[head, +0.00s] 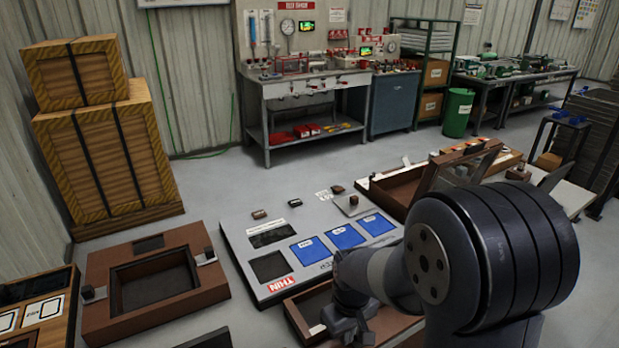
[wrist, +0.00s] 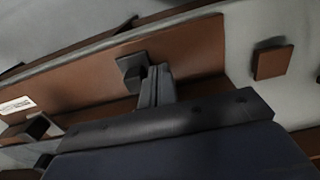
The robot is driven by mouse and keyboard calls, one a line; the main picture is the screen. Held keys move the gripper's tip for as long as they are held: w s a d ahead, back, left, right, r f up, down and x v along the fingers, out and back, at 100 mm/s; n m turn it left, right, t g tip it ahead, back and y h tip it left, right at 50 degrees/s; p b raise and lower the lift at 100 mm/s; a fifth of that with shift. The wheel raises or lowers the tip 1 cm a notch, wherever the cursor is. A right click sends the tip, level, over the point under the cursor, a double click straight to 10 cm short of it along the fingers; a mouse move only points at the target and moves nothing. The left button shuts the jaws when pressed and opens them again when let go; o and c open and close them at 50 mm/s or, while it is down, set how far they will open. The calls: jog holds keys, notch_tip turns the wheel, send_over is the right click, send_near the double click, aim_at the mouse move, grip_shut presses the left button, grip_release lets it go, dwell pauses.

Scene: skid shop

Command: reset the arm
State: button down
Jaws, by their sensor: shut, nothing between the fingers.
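My arm fills the lower right of the head view, bent down toward a brown open box (head: 300,318) at the front. My gripper (wrist: 157,72) shows in the wrist view, with its grey fingers together and nothing held. A brown wooden wall (wrist: 200,50) lies behind the fingers. A dark block (wrist: 131,66) on that wall shows just left of the fingertips; I cannot tell whether they touch it. In the head view my arm hides the fingertips.
A grey panel (head: 236,235) with blue cards lies left of my arm, a brown framed box (head: 100,312) farther left. An open-lidded brown case (head: 385,188) stands behind my arm. Striped crates (head: 105,150) and a workbench (head: 262,105) line the back.

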jog(key=shift+w+d+r, duration=0.1)
jog(key=shift+d, duration=0.1)
jog(key=shift+a, duration=0.1)
jog(key=shift+s+a+r, duration=0.2)
jog(key=shift+a+r, duration=0.05)
notch_tip(320, 180, up, 8)
jog(key=p, duration=0.7)
notch_tip(320, 180, down, 9)
jog(key=b, duration=0.7)
jog(key=shift+d+f+b, duration=0.1)
jog(key=shift+b, duration=0.2)
jog(key=shift+w+r, duration=0.1)
jog(key=shift+r, duration=0.2)
jog(key=shift+s+a, duration=0.5)
jog(key=shift+a, duration=0.35)
jog(key=shift+s+a, duration=0.45)
jog(key=shift+a, duration=0.35)
jog(key=shift+s+a, duration=0.5)
jog(key=shift+a, duration=0.35)
